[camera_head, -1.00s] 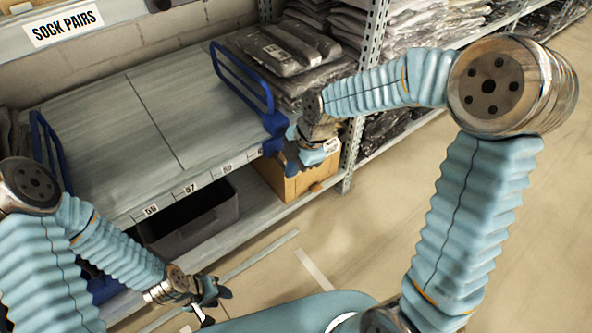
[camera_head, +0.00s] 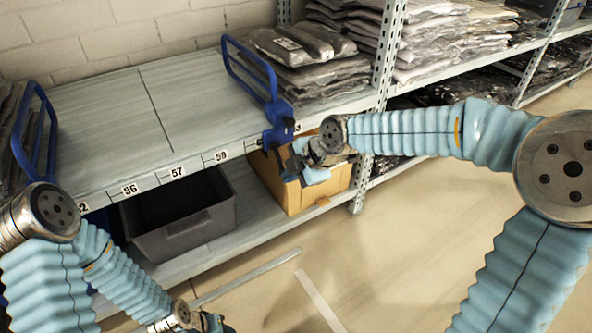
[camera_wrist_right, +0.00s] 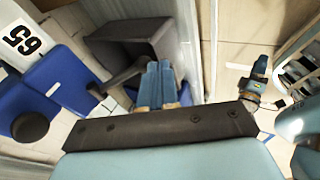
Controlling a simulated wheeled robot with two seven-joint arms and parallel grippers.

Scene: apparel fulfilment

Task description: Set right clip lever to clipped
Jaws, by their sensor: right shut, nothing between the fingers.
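The right clip is a blue block (camera_head: 281,123) at the foot of the right blue divider frame (camera_head: 252,68), on the shelf's front edge. Its lever is small and I cannot tell its position in the head view. In the right wrist view the blue clip parts (camera_wrist_right: 62,80) with a dark round knob lie at the left. My right gripper (camera_head: 287,172) is just below the clip, in front of the shelf edge. Its fingers (camera_wrist_right: 155,85) are together and empty, apart from the blue parts. My left gripper (camera_head: 212,323) is low, cut by the bottom edge; its jaws are unclear.
A grey bin (camera_head: 180,217) and a cardboard box (camera_head: 318,190) stand on the lower shelf; the box is right behind my right gripper. Bagged garments (camera_head: 305,65) are stacked right of the divider. Another blue divider (camera_head: 38,130) stands at left. The upper shelf between dividers is empty.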

